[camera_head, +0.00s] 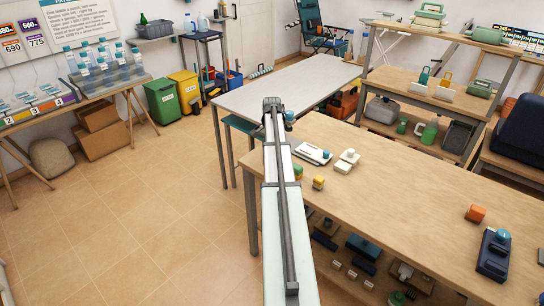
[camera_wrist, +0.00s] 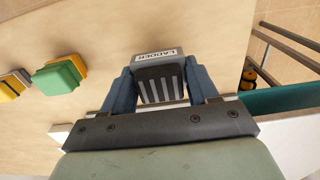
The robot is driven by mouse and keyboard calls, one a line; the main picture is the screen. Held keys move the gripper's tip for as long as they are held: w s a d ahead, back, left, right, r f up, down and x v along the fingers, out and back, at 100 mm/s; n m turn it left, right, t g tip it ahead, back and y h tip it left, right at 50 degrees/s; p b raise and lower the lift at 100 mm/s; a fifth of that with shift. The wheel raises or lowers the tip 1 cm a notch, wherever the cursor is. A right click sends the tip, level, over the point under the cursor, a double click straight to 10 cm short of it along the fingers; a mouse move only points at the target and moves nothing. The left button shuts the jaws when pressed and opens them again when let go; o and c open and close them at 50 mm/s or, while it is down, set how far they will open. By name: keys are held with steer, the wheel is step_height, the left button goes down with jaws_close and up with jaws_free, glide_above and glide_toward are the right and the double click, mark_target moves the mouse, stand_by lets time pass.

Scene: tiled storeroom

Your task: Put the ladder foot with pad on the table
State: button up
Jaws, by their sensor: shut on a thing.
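The ladder foot with pad (camera_wrist: 160,78) is a grey block with a "LADDER" label and a dark ribbed face. In the wrist view it sits between the two blue fingers of my gripper (camera_wrist: 161,88), which is shut on it. A pale wooden tabletop (camera_wrist: 90,35) lies beyond it; I cannot tell whether the foot touches it. In the head view my arm hides the foot and most of my gripper, near the left end of the wooden table (camera_head: 410,200). A pale grey table (camera_head: 285,85) stands behind.
A green block (camera_wrist: 58,77) and a yellow block (camera_wrist: 12,86) lie left of the foot in the wrist view. In the head view a white device (camera_head: 313,153), an orange block (camera_head: 476,213) and a dark blue device (camera_head: 494,254) occupy the wooden table. Its middle is clear.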

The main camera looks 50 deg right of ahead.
steer(key=shift+f, duration=1.65)
steer(key=shift+f, duration=0.15)
steer(key=o, duration=1.1)
steer(key=shift+o, duration=0.2)
step_height(320, 180, up, 12)
steer(key=shift+r, duration=0.15)
